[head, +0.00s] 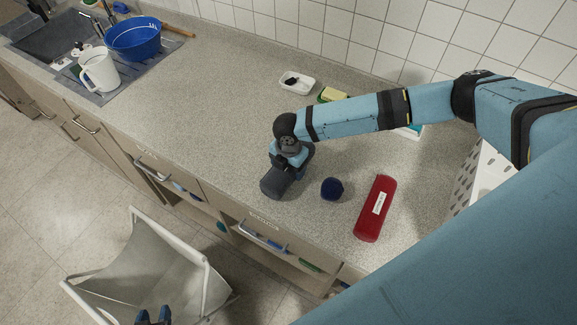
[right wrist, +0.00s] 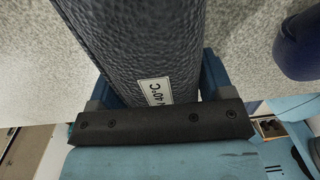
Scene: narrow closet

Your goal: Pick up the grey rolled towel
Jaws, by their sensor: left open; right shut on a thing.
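The grey rolled towel (head: 273,184) is at the counter's front edge in the head view, partly hidden by my right gripper. My right gripper (head: 290,167) is shut on it from above. In the right wrist view the towel (right wrist: 140,45) fills the space between the fingers, and its dark textured surface carries a white label. I cannot tell whether it touches the counter. My left gripper (head: 153,317) is open and empty, low over the floor at the bottom edge of the head view, cut off there.
A white dish (head: 297,83) and a yellow sponge (head: 333,95) lie behind. A blue basin (head: 133,38) and white jug (head: 98,70) are far left. The counter's middle is clear.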

